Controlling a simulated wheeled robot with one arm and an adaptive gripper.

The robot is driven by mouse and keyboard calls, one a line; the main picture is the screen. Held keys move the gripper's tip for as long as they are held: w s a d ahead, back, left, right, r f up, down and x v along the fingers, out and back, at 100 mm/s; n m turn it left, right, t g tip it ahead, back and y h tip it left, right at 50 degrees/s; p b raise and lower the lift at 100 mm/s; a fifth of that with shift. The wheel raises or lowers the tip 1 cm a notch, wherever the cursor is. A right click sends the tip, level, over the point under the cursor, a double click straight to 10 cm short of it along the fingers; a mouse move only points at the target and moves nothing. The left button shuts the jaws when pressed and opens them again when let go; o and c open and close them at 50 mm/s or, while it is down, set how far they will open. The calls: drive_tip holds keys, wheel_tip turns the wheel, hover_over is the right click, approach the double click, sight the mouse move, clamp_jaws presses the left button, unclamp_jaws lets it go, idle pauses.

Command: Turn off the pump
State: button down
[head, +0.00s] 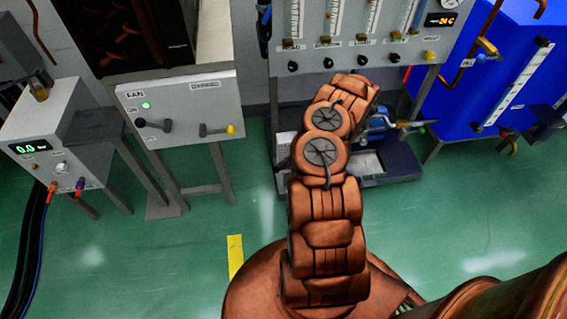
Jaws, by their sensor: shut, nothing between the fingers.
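No label reading pump can be made out, so I cannot tell for sure which device is the pump. A blue fitting with a metal pipe (405,125) shows low behind my arm and may belong to it. It sits over a dark base tray (402,162), partly hidden by my arm. My arm reaches forward from the bottom centre toward the flow-meter panel (385,55). My gripper is not visible; it is hidden beyond the arm's far links. Whether it touches anything cannot be seen.
A grey box marked FAN (180,108) has a green light and two levers. A box (55,140) at left displays 0.0 bar. The panel's orange display (440,19) reads about 24 C. A blue tank (500,70) stands right. The green floor (130,250) has open room.

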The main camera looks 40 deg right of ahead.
drive_tip(key=shift+w+a+f, duration=0.1)
drive_tip(key=shift+a+f, duration=0.1)
drive_tip(key=shift+f, duration=0.05)
idle(0.3)
idle(0.4)
drive_tip(key=shift+d+r+p, duration=0.25)
drive_tip(key=shift+r+p, duration=0.2)
drive_tip(key=shift+p, duration=0.2)
drive_tip(key=r+p+v, duration=0.1)
drive_tip(key=v, duration=0.5)
drive_tip(key=a+r+p+v, duration=0.1)
drive_tip(key=p+v, duration=0.1)
drive_tip(key=v, duration=0.4)
drive_tip(key=shift+w+r, duration=0.2)
drive_tip(key=shift+r, duration=0.2)
drive_tip(key=shift+a, duration=0.1)
